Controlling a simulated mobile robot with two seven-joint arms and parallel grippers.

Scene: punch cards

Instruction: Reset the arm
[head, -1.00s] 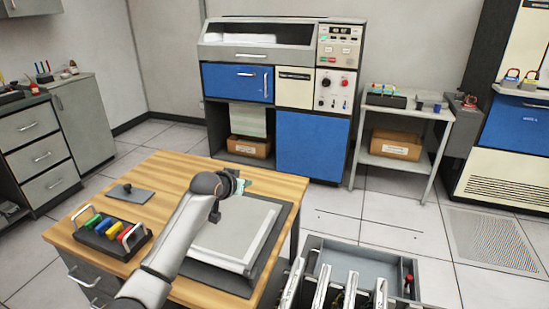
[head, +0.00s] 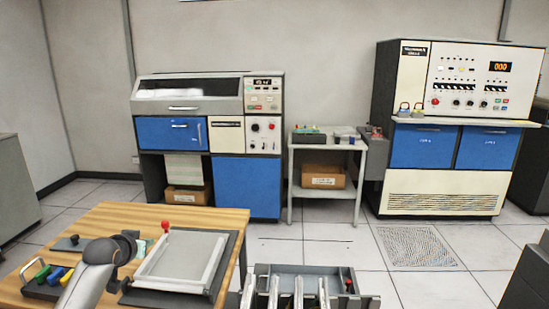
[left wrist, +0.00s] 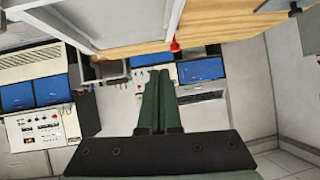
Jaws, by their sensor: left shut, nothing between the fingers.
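My left arm reaches in from the lower left of the head view, over the wooden desk (head: 205,216). Its left gripper (head: 140,247) is small and partly hidden behind the dark wrist, just left of the pale framed board (head: 182,258). In the left wrist view the two green fingers (left wrist: 157,88) lie together, shut with nothing between them. They point out toward the machines beyond the desk. My right gripper is not in view.
A red knob (head: 165,225) stands at the board's far edge, close to the gripper. A rack of coloured handles (head: 48,279) sits at the desk's left. A grey open cart (head: 330,275) stands to the right.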

